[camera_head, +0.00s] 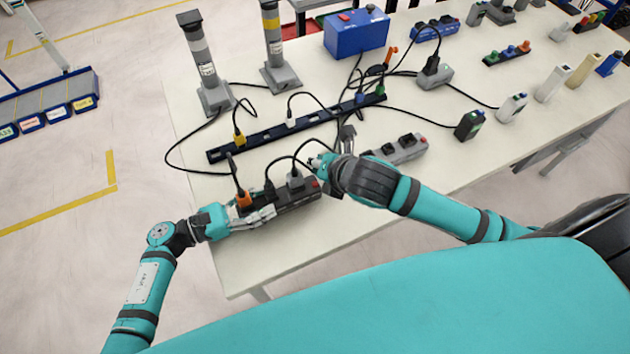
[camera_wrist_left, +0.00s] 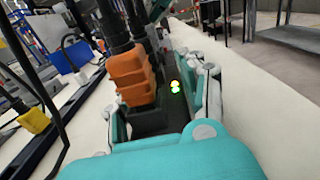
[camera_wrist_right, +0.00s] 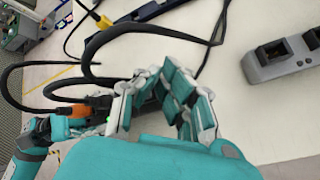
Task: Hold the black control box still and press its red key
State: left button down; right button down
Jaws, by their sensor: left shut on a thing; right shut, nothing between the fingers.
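The black control box (camera_head: 297,197) is a long low strip near the table's front left, with an orange plug (camera_head: 243,199) and dark plugs in its top. Its red key (camera_head: 316,184) shows at its right end. My left gripper (camera_head: 262,215) is shut on the box's left part, beside the orange plug. In the left wrist view the fingers lie along the box (camera_wrist_left: 150,124) and the orange plug (camera_wrist_left: 131,75). My right gripper (camera_head: 322,164) is shut and empty, just above and behind the red key. In the right wrist view its fingers (camera_wrist_right: 170,90) hide the key.
A grey power strip (camera_head: 404,149) lies right of my right gripper. A long dark strip (camera_head: 290,130) with cables runs behind the box. Cables arch over the box near my right fingers. Bare tabletop (camera_head: 270,252) lies in front.

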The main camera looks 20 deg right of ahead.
notch_tip(320, 180, up, 2)
jog(key=shift+r, duration=0.15)
dwell(0.6)
pick_arm(q)
jog(key=c, duration=0.7)
grip_release()
jog(key=shift+o, duration=0.2)
